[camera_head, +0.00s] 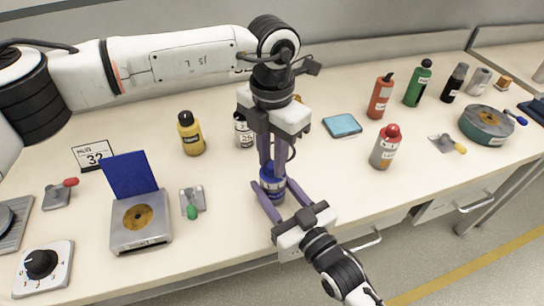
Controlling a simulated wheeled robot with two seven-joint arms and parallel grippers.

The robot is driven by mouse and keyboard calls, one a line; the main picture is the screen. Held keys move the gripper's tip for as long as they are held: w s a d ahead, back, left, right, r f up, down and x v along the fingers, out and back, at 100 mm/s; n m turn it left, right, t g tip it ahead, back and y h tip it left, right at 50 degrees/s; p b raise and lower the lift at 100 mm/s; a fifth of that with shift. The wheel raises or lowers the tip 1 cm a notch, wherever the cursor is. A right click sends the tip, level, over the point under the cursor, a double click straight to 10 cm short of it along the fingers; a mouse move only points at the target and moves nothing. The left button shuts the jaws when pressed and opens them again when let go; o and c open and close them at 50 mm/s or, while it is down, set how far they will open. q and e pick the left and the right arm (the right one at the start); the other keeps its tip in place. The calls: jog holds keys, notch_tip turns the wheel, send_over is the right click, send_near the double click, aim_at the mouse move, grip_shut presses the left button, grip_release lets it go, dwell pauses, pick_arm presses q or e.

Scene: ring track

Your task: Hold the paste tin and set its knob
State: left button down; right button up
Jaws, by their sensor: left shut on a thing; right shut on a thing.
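The paste tin (272,186) is a small blue round tin standing upright near the table's front edge, at the middle of the view. My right gripper (276,191) reaches in from the front, with its purple fingers on either side of the tin's body, shut on it. My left gripper (271,166) points straight down from above, its fingers shut at the top of the tin, where the knob is. The fingers hide the knob and its setting.
A calendar card (93,155), a yellow bottle (191,135) and an open blue-lidded box (141,226) stand left. A dial (42,265) sits front left. A grey red-capped bottle (385,148), a blue-topped box (342,125) and a round green-grey tin (486,124) stand right.

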aim_at(272, 165)
pick_arm(q)
jog(key=shift+n, duration=1)
jog(key=c, duration=1.5)
grip_release()
notch_tip(272, 165, up, 12)
jog(key=shift+r, duration=0.1)
